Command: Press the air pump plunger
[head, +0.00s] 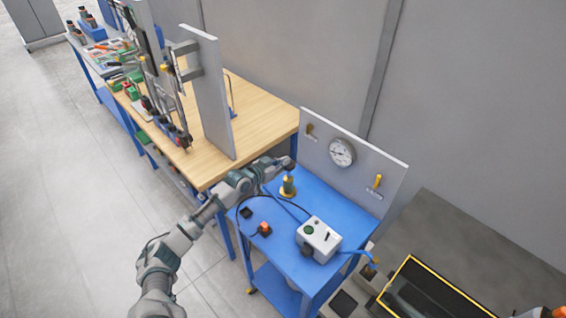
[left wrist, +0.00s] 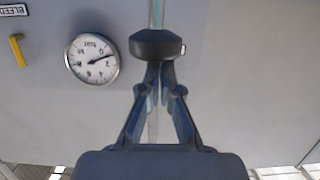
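The air pump (head: 288,186) stands upright on the blue cart, with a yellow base and a dark body. In the left wrist view, which is upside down, the plunger's dark knob (left wrist: 157,43) sits on a pale rod just beyond my fingertips. My left gripper (head: 289,168) is over the pump in the head view and hides the plunger top there. In the wrist view my left gripper (left wrist: 160,72) has its fingers brought together, pointing at the knob. The tips look at or very close to the knob; contact is unclear.
A grey panel (head: 370,205) behind the cart carries a round gauge (head: 341,152) and a yellow lever (head: 377,181). On the blue cart top (head: 272,215) are a grey box (head: 318,240), an orange-and-black part (head: 265,229) and hoses. A wooden workbench (head: 255,115) is behind.

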